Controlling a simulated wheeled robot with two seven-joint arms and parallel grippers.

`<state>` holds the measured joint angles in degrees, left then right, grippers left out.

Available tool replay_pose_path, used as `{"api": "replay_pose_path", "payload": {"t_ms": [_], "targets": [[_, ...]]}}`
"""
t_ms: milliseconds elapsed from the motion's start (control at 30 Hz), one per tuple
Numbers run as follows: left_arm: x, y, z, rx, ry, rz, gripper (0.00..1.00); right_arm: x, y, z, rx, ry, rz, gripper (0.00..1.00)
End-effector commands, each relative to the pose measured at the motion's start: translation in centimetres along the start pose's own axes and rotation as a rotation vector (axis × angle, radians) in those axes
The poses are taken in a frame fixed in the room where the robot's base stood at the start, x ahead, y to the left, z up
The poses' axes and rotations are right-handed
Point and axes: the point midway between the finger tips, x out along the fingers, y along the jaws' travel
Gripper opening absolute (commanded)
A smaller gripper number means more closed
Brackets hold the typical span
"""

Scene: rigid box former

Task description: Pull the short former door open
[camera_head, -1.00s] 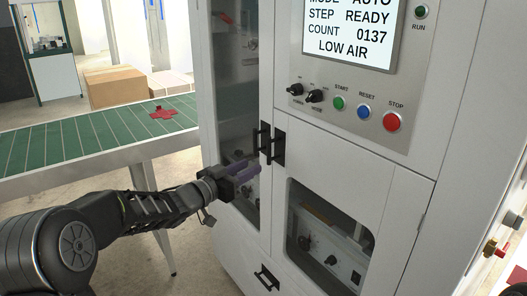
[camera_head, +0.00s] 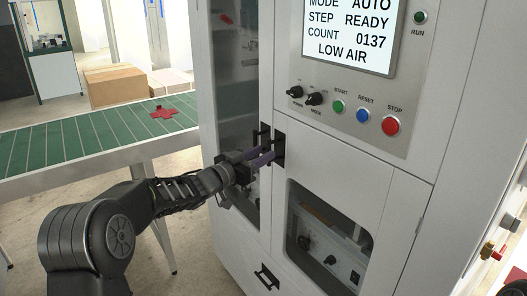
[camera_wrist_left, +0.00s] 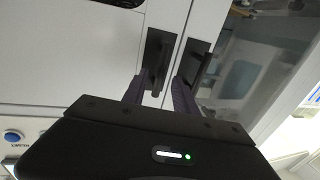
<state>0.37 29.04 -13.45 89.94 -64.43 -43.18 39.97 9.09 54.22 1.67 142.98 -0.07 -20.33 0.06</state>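The short former door (camera_head: 350,170) is the white lower door with a window, below the control panel, and it looks shut. Its dark handle (camera_head: 279,147) is at the door's upper left corner. In the wrist view this handle (camera_wrist_left: 158,62) stands upright between my finger lines. My left gripper (camera_head: 266,156) is open, with its purple fingers reaching to the handle. One finger is on each side of the handle in the wrist view (camera_wrist_left: 160,92). Whether the fingers touch it I cannot tell. My right gripper is out of view.
The tall glass door (camera_head: 234,110) stands just left, its own handle (camera_head: 264,136) very close to the short door's handle. Start, reset and stop buttons (camera_head: 391,126) sit above the short door. A green conveyor table (camera_head: 85,143) is at the left.

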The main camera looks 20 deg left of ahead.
Motion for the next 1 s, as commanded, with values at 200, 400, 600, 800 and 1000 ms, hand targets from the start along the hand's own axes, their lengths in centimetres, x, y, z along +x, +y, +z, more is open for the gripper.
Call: {"api": "replay_pose_path", "payload": {"t_ms": [200, 400, 600, 800, 1000], "targets": [[1.25, 0.03, 0.03, -0.001, -0.001, -0.001, 0.34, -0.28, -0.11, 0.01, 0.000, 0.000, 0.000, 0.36], [1.23, 0.02, 0.03, 0.000, 0.000, -0.001, 0.34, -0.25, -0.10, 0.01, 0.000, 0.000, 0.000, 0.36], [1.21, 0.02, 0.03, 0.000, 0.000, -0.001, 0.18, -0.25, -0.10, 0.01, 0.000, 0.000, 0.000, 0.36], [1.20, 0.02, 0.03, 0.000, 0.000, -0.001, 0.02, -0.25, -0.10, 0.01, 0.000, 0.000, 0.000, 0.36], [1.20, 0.02, 0.03, 0.000, 0.000, -0.001, 0.00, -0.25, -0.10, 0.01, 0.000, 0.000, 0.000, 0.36]]}}
